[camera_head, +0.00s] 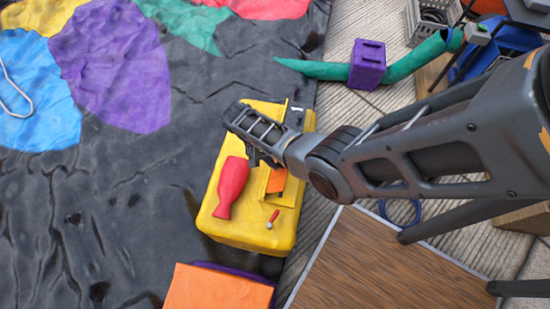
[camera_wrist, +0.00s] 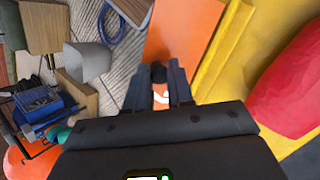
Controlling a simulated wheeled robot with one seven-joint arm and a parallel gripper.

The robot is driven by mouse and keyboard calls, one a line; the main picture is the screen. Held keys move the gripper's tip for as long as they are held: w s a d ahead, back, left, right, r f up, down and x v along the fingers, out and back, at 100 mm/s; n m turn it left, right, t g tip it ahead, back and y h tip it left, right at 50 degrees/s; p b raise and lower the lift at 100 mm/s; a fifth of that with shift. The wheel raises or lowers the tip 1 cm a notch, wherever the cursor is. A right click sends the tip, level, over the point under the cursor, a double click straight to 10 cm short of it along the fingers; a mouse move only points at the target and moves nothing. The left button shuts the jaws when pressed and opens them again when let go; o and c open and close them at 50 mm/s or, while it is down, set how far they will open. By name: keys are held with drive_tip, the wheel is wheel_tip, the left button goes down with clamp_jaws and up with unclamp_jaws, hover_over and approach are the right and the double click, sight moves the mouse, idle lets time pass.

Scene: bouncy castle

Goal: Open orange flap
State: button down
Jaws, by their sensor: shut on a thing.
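The orange flap (camera_head: 277,180) sits in a raised yellow frame (camera_head: 265,188) on top of a yellow block (camera_head: 228,222). My arm partly covers it from above in the head view. In the wrist view the flap (camera_wrist: 188,32) is a broad orange panel just beyond my fingers, beside a yellow edge (camera_wrist: 222,50). My gripper (camera_wrist: 160,80) is shut on a small dark part at the flap, seen between the fingertips. In the head view my gripper (camera_head: 254,158) is at the flap's upper end. How far the flap is open is hard to tell.
A red bottle-shaped piece (camera_head: 231,186) lies left of the frame, and a small red-handled item (camera_head: 272,218) lies below it. An orange-topped block (camera_head: 218,288) stands near the front. A wooden board (camera_head: 385,265) is at right. Dark crumpled sheeting (camera_head: 110,215) covers the left.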

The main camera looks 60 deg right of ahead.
drive_tip(key=w+g+b, duration=0.1)
drive_tip(key=b, duration=0.2)
drive_tip(key=w+f+g+b, duration=0.1)
drive_tip(key=b, duration=0.2)
drive_tip(key=shift+a+g+h, duration=0.4)
drive_tip(key=w+g+b, duration=0.1)
drive_tip(key=b, duration=0.1)
drive_tip(key=g+h+b, duration=0.1)
drive_tip(key=b, duration=0.2)
drive_tip(key=shift+w+a+r+g, duration=0.1)
drive_tip(key=shift+w+a+g, duration=0.2)
drive_tip(key=shift+w+g, duration=0.1)
drive_tip(key=shift+r+b, duration=0.1)
drive_tip(key=shift+b, duration=0.5)
drive_tip(key=shift+r, duration=0.1)
drive_tip(key=c, duration=1.3)
unclamp_jaws()
drive_tip(key=shift+o, duration=0.2)
drive_tip(key=shift+r, duration=0.15)
